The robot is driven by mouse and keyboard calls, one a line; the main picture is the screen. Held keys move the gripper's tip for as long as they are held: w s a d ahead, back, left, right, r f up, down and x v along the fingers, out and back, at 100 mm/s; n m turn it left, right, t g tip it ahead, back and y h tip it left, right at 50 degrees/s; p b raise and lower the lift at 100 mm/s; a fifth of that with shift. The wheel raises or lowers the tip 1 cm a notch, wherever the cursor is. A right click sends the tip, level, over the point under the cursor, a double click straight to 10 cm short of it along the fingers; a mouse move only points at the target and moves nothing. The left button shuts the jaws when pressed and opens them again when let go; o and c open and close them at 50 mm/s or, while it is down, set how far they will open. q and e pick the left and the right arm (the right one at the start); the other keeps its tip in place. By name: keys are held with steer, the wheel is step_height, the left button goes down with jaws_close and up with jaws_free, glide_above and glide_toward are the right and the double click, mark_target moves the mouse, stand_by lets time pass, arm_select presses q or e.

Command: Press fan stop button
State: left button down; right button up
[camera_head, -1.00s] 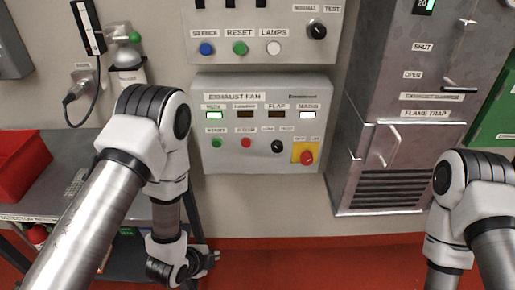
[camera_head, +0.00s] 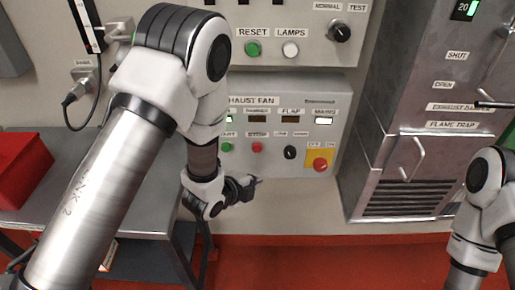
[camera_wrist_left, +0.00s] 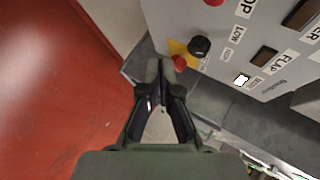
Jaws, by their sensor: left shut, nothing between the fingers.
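The exhaust fan panel (camera_head: 290,179) is a grey box on the wall. Its small red stop button (camera_head: 257,148) sits between the green start button (camera_head: 227,147) and a black knob (camera_head: 290,152). In the left wrist view a red button (camera_wrist_left: 213,2) beside the partly cut-off stop label shows at the top edge. My left gripper (camera_head: 256,181) is below the stop button in the head view, apart from it in the picture. In the left wrist view the gripper (camera_wrist_left: 160,66) is shut and empty, its tips together. My right gripper is out of view.
The alarm panel (camera_head: 300,52) is above. A metal cabinet (camera_head: 415,150) stands right. A bench (camera_head: 150,205) with a red bin (camera_head: 22,170) is left.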

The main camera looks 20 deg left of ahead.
arm_select(q)
glide_toward(260, 151)
steer(key=w+d+f, duration=0.2)
steer(key=w+f, duration=0.1)
steer(key=f, duration=0.1)
steer(key=shift+w+d, duration=0.25)
steer(key=shift+w, duration=0.15)
stand_by(1.1)
steer(key=shift+w+a, duration=0.1)
steer(key=shift+w, duration=0.3)
steer(key=shift+w+a, duration=0.2)
steer(key=shift+w, duration=0.5)
stand_by(0.9)
steer(key=shift+s, duration=0.15)
steer(key=shift+s+d, duration=0.3)
steer(key=shift+s, duration=0.65)
